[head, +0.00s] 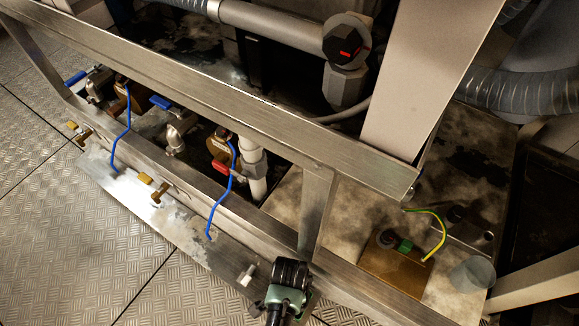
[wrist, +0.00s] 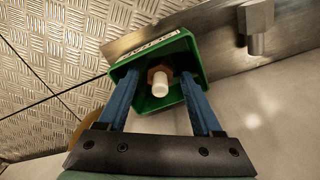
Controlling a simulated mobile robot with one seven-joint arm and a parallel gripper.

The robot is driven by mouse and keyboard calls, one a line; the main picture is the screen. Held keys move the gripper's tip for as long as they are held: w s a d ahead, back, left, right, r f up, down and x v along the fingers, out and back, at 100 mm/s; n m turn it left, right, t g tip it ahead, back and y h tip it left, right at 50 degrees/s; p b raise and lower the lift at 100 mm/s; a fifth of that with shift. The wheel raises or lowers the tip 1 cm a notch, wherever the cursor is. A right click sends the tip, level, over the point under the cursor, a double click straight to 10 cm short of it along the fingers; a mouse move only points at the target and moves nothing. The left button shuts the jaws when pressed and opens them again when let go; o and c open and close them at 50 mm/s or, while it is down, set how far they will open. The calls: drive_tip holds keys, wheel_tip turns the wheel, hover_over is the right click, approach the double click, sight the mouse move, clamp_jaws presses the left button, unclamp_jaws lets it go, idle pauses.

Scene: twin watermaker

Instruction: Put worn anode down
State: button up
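In the wrist view, the worn anode (wrist: 160,86), a pale white rod with a brown hex nut, is inside a green tray (wrist: 143,104), its white end facing the camera. The tray has a white label on its far rim, too small to read surely. My gripper (wrist: 159,80) reaches over the tray with its two blue fingers spread wide, one on each side of the anode, with visible gaps. In the head view, my wrist (head: 288,285) is at the bottom centre, by the front metal ledge; it hides the fingers, tray and anode.
A metal stub (wrist: 256,22) stands right of the tray; a similar stub shows on the ledge (head: 247,273). The steel frame (head: 200,190), valves and blue cables (head: 222,190) lie behind. A brown block with a green-yellow wire (head: 400,265) is at right. Open patterned floor (head: 60,220) is at left.

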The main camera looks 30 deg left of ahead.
drive_tip(key=shift+r, duration=0.1)
wheel_tip(320, 180, up, 12)
drive_tip(key=p, duration=0.8)
idle(0.3)
